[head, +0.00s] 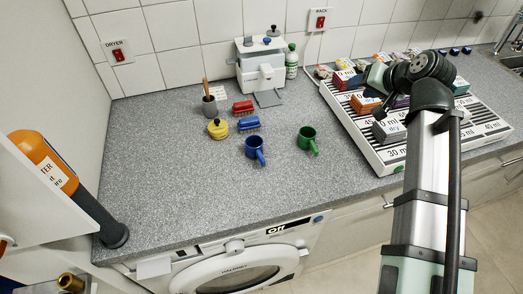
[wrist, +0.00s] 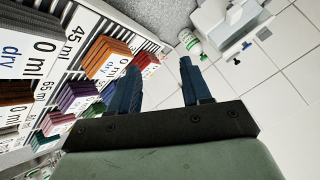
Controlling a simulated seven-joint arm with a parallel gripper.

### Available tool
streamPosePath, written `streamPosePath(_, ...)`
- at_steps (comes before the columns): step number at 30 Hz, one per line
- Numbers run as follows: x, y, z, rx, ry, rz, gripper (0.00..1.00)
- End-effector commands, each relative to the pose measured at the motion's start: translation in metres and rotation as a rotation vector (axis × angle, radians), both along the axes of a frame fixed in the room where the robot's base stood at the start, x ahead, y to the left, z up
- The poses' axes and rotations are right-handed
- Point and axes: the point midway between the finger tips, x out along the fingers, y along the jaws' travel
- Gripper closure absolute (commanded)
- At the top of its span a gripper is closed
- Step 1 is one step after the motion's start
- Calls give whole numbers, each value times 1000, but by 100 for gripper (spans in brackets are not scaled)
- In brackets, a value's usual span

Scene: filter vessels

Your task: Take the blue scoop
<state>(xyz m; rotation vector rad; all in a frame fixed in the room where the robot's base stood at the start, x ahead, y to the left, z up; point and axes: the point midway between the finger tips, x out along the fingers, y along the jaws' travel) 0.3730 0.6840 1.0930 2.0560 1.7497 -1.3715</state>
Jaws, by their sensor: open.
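The blue scoop (head: 255,149) stands on the grey speckled counter in the head view, a cup shape with its handle pointing toward the front edge. A similar green scoop (head: 307,138) stands to its right. My gripper (wrist: 160,83) is open in the wrist view, its two dark blue fingers apart with nothing between them. In the head view my arm reaches over the rack at the right, well away from the blue scoop. The wrist view does not show the blue scoop.
A white rack (head: 357,149) with volume labels holds several coloured blocks. The counter's left part is clear.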

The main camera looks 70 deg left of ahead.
Motion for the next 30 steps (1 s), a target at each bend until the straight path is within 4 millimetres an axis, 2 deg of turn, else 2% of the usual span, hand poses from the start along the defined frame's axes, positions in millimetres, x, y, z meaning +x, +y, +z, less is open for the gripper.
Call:
streamPosePath(1,-27,-1,-2,-27,-26,45,52)
streamPosePath(6,-98,-7,-9,-120,-117,177,52)
streamPosePath(12,-174,-24,-16,-222,-228,323,52)
streamPosePath(16,-217,-39,-19,-283,-298,407,52)
streamPosePath(22,-259,-60,-21,-348,-380,498,52)
streamPosePath(26,-272,-67,-21,-371,-406,524,52)
streamPosePath(30,-276,-67,-26,-380,-415,532,52)
